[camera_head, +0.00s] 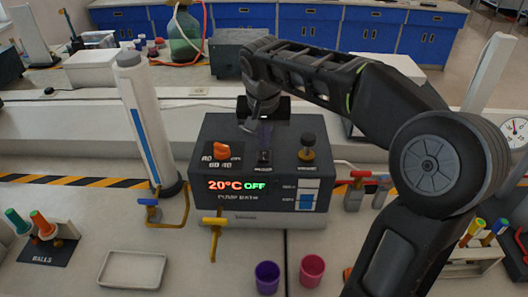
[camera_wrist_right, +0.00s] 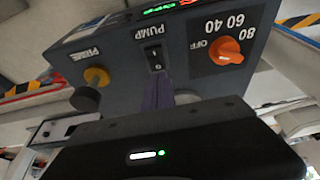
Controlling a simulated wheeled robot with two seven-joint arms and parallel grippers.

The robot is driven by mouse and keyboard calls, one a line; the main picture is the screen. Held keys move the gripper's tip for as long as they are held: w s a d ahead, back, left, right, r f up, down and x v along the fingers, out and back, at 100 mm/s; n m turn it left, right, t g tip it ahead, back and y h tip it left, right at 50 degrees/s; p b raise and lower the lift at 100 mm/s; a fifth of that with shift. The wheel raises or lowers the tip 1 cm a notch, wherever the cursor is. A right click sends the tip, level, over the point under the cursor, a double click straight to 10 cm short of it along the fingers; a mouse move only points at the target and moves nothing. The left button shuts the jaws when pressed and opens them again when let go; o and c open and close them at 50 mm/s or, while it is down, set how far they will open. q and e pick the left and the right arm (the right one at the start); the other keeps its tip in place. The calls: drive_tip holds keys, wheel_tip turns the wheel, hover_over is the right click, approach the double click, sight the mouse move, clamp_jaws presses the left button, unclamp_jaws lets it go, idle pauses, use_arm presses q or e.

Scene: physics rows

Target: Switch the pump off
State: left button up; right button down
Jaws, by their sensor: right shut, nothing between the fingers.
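The dark grey pump bath box (camera_head: 225,130) stands mid-bench; its display (camera_head: 237,185) reads 20°C in red and OFF in green. The pump switch (camera_wrist_right: 156,58) is a small black rocker with white marks beside the PUMP label; it also shows in the head view (camera_head: 264,157). My right gripper (camera_head: 265,143) is above the box top, shut and empty, its fingertips (camera_wrist_right: 158,82) close to the switch's near end. I cannot tell whether they touch it. My left gripper is out of view.
An orange knob (camera_wrist_right: 226,51) and a yellow-and-black prime knob (camera_wrist_right: 96,76) flank the switch. A white cylinder (camera_head: 142,120) stands left of the box. Purple (camera_head: 267,278) and pink (camera_head: 312,271) cups and a white tray (camera_head: 133,269) sit in front.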

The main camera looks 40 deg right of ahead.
sight(264, 153)
drive_tip(key=shift+r+p, duration=1.9)
drive_tip(key=shift+r, duration=0.85)
